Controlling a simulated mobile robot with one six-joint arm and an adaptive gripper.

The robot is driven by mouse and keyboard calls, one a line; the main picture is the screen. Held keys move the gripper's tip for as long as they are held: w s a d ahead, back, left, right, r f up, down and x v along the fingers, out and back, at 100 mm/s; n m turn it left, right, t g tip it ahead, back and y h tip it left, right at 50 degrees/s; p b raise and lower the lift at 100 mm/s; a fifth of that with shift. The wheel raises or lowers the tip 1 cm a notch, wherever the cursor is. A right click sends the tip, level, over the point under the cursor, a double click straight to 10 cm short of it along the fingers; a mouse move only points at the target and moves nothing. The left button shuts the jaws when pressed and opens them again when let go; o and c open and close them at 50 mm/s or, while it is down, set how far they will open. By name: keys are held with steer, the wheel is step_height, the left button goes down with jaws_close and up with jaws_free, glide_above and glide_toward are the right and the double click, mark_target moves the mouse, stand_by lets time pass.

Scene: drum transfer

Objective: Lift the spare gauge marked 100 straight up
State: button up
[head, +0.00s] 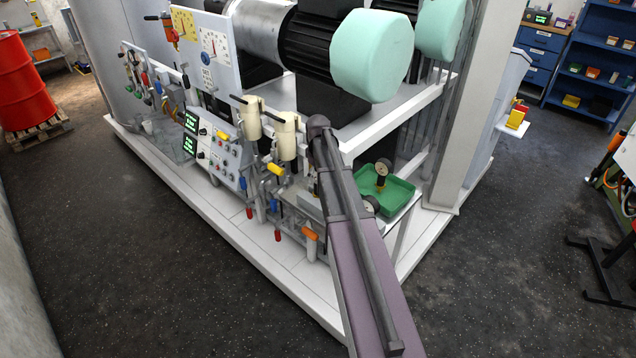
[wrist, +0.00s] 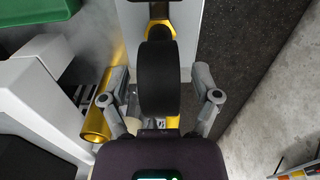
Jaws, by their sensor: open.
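A black round gauge body (wrist: 157,80) is seen edge-on in the wrist view, with brass fittings (wrist: 158,30) beyond it. My gripper (wrist: 161,76) is open, one finger on each side of it, with visible gaps. No marking shows on this side. In the head view a gauge with a pale dial (head: 383,168) stands upright in the green tray (head: 398,205). I cannot read 100 on either dial.
The green tray's edge (wrist: 45,22) shows at upper left in the wrist view. A brass-coloured cylinder (wrist: 96,122) is close to the left finger. Pipes and valves with red handles (head: 277,235) crowd the skid left of my arm.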

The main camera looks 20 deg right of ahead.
jaws_close()
stand_by(0.3)
steer(key=shift+r, duration=0.15)
step_height(320, 180, up, 4)
steer(key=p, duration=0.4)
steer(key=shift+f, duration=0.2)
steer(key=s+a+r+p, duration=0.1)
steer(key=s+a, duration=0.3)
steer(key=s, duration=1.1)
steer(key=shift+s+a, duration=0.15)
steer(key=shift+s, duration=0.1)
